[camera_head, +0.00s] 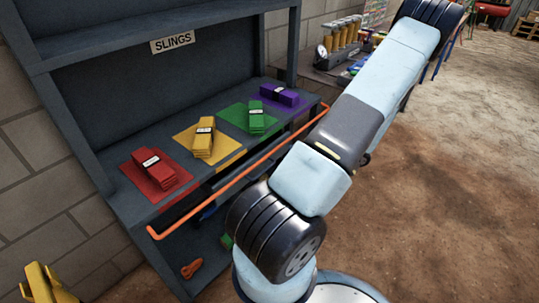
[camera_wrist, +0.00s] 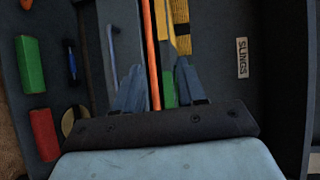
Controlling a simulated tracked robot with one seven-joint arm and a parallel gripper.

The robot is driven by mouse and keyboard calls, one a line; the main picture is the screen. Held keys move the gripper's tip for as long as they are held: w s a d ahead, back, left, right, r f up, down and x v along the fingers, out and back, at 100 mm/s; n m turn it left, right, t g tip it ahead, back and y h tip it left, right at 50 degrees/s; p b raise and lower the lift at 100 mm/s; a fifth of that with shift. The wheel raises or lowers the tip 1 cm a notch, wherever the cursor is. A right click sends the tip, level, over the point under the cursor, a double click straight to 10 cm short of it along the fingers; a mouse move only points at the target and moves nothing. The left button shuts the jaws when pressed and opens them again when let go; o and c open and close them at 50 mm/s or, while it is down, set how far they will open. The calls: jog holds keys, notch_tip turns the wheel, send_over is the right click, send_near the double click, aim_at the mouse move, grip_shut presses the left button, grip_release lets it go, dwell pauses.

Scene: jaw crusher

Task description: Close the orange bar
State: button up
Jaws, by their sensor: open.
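The orange bar (camera_head: 240,172) runs along the front of the dark sling shelf in the head view, its near bent end at the lower left. In the wrist view the orange bar (camera_wrist: 150,50) runs lengthwise between the two fingers of my gripper (camera_wrist: 158,88). The gripper is open, with a finger on either side of the bar. I cannot tell whether either finger touches it. The gripper is not visible in the head view, where my arm reaches to the upper right.
The shelf (camera_head: 112,175) holds folded red (camera_head: 152,172), yellow (camera_head: 204,138), green (camera_head: 256,118) and purple (camera_head: 279,95) slings under a SLINGS sign (camera_head: 172,43). A lower shelf holds an orange shackle-like item (camera_head: 192,268). Open dirt floor (camera_head: 430,190) lies to the right.

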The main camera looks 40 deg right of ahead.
aim_at(270, 154)
notch_tip(270, 154, down, 3)
jog(key=s+d+m+t+h, duration=0.2)
jog(key=s+t, duration=0.1)
jog(key=x, duration=1.4)
jog(key=shift+d+f, duration=0.15)
jog(key=shift+f, duration=0.1)
jog(key=shift+c, duration=0.4)
grip_shut()
